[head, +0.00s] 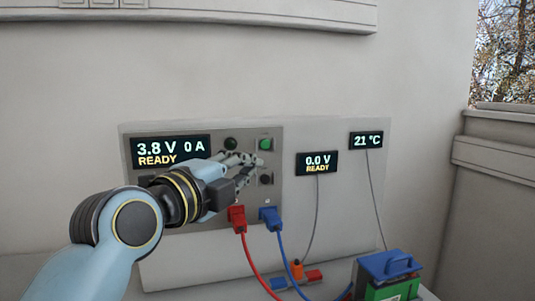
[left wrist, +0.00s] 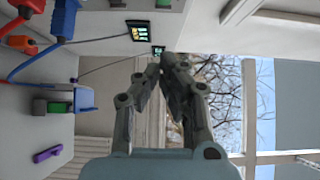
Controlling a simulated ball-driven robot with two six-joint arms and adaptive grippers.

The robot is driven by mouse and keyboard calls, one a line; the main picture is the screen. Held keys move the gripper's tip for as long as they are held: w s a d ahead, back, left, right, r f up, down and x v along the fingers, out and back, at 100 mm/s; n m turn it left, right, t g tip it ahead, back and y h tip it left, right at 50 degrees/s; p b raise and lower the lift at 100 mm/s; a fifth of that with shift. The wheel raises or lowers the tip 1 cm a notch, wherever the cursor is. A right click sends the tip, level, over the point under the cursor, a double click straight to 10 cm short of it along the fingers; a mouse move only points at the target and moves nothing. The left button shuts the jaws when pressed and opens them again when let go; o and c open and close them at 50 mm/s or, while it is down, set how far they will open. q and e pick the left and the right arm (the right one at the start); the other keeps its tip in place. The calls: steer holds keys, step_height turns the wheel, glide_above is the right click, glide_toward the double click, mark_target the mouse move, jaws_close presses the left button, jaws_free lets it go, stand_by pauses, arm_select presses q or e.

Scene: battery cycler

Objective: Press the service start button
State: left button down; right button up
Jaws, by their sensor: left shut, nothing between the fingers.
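The cycler's grey panel (head: 215,214) is on the wall unit, with a display (head: 170,151) reading 3.8 V, 0 A, READY. A bright green button (head: 265,144) is at its upper right, a dark green round one (head: 231,143) to its left, and a dark button (head: 266,178) below. No label is readable, so I cannot tell which is service start. My left gripper (head: 256,160) is shut and empty in front of the panel, its fingertips close to the bright green button; contact cannot be told. In the left wrist view its fingertips (left wrist: 170,62) meet. My right gripper is not in view.
A red plug (head: 237,217) and blue plug (head: 270,217) with hanging cables sit below the buttons. A 0.0 V READY display (head: 317,163) and a 21 °C display (head: 366,140) are to the right. A green battery with a blue top (head: 388,265) stands lower right.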

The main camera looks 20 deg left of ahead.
arm_select(q)
steer(key=p, duration=0.3)
glide_toward(273, 146)
steer(key=w+d, duration=0.1)
steer(key=d, duration=0.3)
steer(key=w, duration=0.1)
steer(key=w+a, duration=0.1)
steer(key=w+p, duration=0.1)
steer(key=w, duration=0.1)
steer(key=shift+a, duration=0.4)
steer(key=shift+w+a+f+b, duration=0.3)
steer(key=shift+w+b, duration=0.2)
steer(key=shift+b, duration=0.65)
steer(key=shift+w+r, duration=0.1)
steer(key=shift+r, duration=0.2)
steer(key=shift+a, duration=0.1)
